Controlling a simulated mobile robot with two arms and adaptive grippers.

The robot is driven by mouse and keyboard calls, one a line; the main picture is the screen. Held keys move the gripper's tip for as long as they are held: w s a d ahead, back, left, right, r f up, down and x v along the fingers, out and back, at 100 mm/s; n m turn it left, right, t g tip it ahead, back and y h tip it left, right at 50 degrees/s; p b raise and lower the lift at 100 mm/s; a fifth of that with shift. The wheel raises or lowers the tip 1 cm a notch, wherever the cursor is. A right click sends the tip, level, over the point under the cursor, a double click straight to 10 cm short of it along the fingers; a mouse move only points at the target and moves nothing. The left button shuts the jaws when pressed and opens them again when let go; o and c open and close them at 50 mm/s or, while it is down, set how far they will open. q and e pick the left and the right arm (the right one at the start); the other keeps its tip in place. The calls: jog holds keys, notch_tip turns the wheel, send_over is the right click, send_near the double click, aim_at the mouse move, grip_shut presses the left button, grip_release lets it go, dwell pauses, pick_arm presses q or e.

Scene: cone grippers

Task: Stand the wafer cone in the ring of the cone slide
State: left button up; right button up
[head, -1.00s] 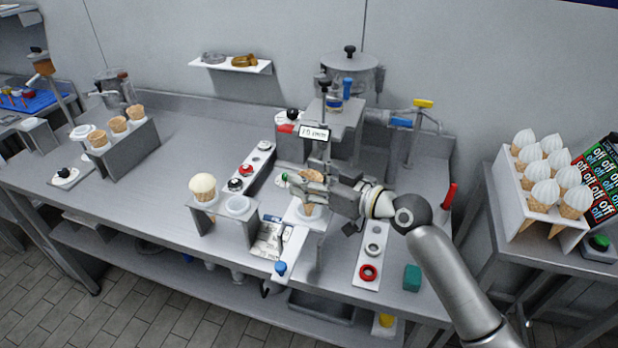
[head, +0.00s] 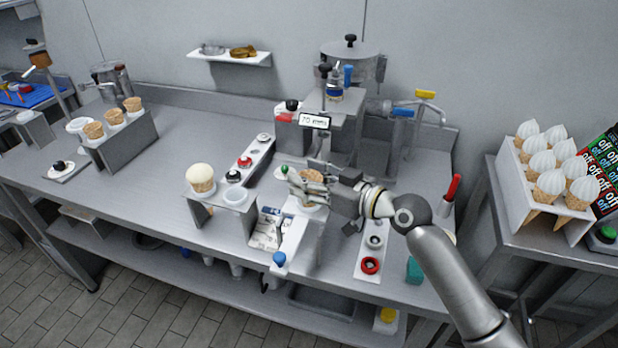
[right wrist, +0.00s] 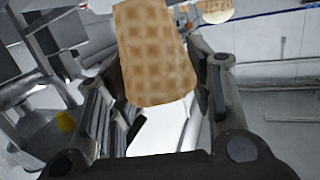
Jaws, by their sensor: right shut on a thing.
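The wafer cone (head: 314,205) is brown with a waffle pattern. It is between the fingers of my right gripper (head: 306,188), over the white cone slide (head: 292,243) with its blue knob. In the right wrist view the cone (right wrist: 155,55) fills the space between the fingers, wide and close to the camera. My right gripper is shut on it. The fingers and cone hide the slide's ring, so I cannot tell whether the cone's tip is inside it. My left gripper is not in view.
A dispenser with a small display (head: 314,121) stands just behind the gripper. A filled cone (head: 201,177) in a holder is at left. Several topped cones (head: 550,160) stand on the right table.

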jog(key=shift+f+b, duration=1.2)
jog(key=shift+f, duration=0.15)
jog(key=o, duration=0.8)
jog(key=shift+c, duration=0.2)
jog(key=v, duration=1.2)
